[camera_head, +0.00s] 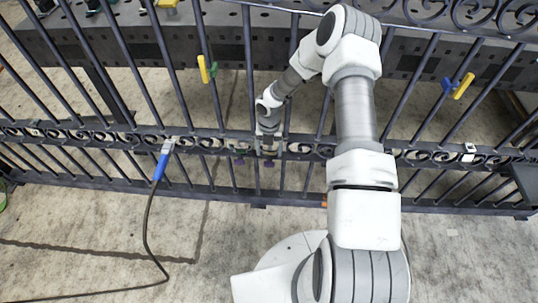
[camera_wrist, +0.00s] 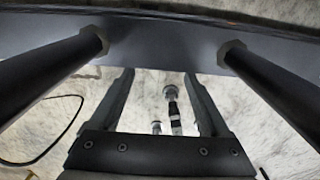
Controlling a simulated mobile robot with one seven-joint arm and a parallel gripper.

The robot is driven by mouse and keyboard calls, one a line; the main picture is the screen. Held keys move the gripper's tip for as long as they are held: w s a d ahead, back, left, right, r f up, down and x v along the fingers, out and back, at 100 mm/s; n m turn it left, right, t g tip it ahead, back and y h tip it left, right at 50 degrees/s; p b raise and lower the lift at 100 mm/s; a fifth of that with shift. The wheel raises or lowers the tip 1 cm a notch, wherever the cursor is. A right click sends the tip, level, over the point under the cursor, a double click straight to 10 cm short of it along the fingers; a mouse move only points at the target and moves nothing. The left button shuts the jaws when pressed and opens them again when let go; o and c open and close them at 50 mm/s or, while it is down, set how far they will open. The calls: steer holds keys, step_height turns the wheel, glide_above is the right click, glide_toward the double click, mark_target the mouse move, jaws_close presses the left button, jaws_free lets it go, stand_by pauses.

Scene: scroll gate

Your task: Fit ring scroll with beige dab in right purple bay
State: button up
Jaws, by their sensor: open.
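My gripper (camera_head: 268,148) is at the scroll band of the dark gate, near the middle of the head view. In the wrist view my gripper (camera_wrist: 160,75) has its two fingers apart, with nothing clearly held between them. Small purple marks (camera_head: 238,161) show on the gate just left of and below my gripper. Another purple mark (camera_head: 268,163) is right under it. The bays there are partly hidden by my gripper. I cannot pick out a ring scroll with a beige dab in either view.
The gate's dark lower rail (camera_head: 150,188) and its bars run across the scene. A blue-handled tool (camera_head: 161,163) with a black cable hangs on the band at left. A yellow clamp (camera_head: 203,68) and another yellow clamp (camera_head: 464,86) sit on bars. The front floor is mostly clear.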

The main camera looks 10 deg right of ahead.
mark_target(269, 162)
step_height(269, 162, up, 11)
steer(key=p, duration=0.2)
steer(key=shift+r+p, duration=0.2)
steer(key=shift+p, duration=0.2)
